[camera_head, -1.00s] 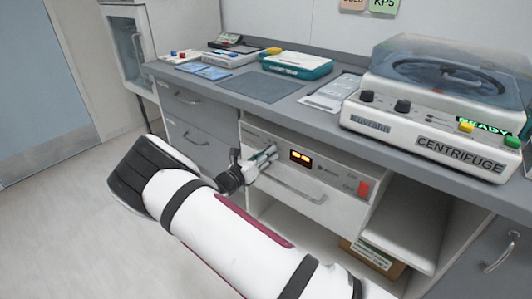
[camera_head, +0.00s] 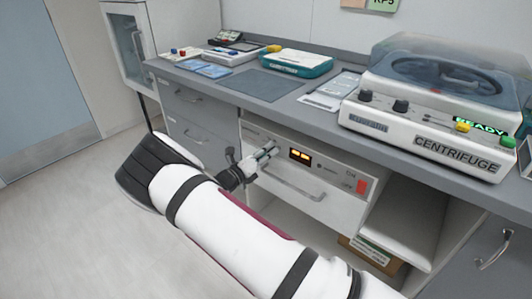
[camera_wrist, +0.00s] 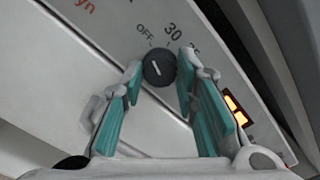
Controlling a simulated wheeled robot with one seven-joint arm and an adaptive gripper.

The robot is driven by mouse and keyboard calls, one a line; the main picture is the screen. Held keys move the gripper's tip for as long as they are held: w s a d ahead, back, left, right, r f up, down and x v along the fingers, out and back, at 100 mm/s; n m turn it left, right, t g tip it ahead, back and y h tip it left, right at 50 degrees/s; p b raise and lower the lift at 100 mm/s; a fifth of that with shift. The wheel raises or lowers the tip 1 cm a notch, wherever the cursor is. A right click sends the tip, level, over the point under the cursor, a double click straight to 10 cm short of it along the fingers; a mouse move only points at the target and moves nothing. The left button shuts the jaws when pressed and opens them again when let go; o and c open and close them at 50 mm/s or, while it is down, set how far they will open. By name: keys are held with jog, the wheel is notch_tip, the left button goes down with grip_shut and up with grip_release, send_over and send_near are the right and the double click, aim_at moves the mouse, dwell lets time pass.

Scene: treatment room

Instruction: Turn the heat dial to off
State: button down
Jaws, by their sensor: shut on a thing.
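The heat dial (camera_wrist: 159,68) is a round dark knob with a white pointer line on a light front panel, seen in the wrist view. The line tilts up and left, roughly toward the printed OFF mark; a 30 mark is to the right of OFF. My gripper (camera_wrist: 160,75) is shut on the dial, with a green-padded finger on each side. In the head view my gripper (camera_head: 265,155) is at the left part of the white unit's front panel (camera_head: 330,184), and its fingers hide the dial.
The panel has a lit amber display (camera_head: 300,156), a bar handle (camera_head: 290,184) and a red switch (camera_head: 361,187). A centrifuge (camera_head: 440,110) stands on the grey counter above. Open shelf space is at the right, and the floor at the left is clear.

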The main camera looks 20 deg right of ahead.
jog(key=c, duration=1.2)
grip_release()
jog(key=shift+c, duration=0.2)
jog(key=v, duration=1.2)
